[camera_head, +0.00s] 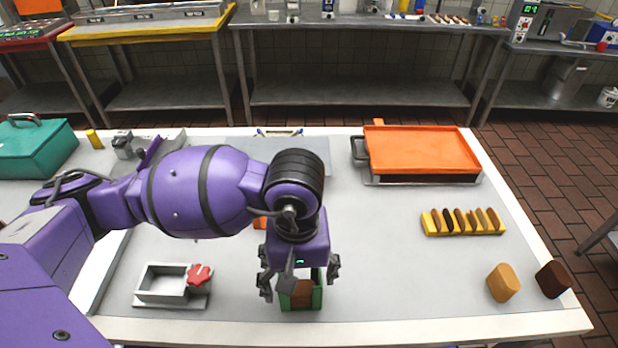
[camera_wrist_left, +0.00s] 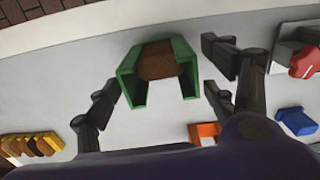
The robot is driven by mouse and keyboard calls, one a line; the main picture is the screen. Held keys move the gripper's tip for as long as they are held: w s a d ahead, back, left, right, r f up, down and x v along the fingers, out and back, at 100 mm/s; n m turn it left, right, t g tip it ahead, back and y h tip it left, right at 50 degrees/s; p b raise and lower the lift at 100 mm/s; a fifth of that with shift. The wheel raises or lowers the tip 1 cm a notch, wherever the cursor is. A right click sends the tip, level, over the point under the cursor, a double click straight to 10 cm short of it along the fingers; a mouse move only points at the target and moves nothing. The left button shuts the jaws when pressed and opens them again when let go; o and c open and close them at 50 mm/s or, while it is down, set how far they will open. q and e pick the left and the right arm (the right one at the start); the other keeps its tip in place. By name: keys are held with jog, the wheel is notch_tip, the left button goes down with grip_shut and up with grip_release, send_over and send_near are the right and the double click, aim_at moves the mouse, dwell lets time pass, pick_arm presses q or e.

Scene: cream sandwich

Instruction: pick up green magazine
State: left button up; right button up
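The green magazine (camera_head: 317,291) stands on the table near its front edge, with a brown piece inside it. In the left wrist view the green magazine (camera_wrist_left: 126,77) shows as a U-shaped holder around a brown block (camera_wrist_left: 161,62). My left gripper (camera_head: 300,284) is above and at the magazine, its fingers spread to either side of it. In the left wrist view my left gripper (camera_wrist_left: 162,95) is open, with gaps between the fingers and the green walls. The gripper partly hides the magazine in the head view. My right gripper is not in view.
A metal fixture with a red knob (camera_head: 199,275) sits left of the magazine. An orange tray (camera_head: 424,150) is at the back right. A yellow rack (camera_head: 463,232) of cookies and two loose blocks (camera_head: 503,283) lie to the right. The table between is clear.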

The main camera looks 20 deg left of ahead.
pick_arm(q)
jog(key=c, duration=1.4)
jog(key=shift+o, duration=0.2)
jog(key=shift+r, duration=0.1)
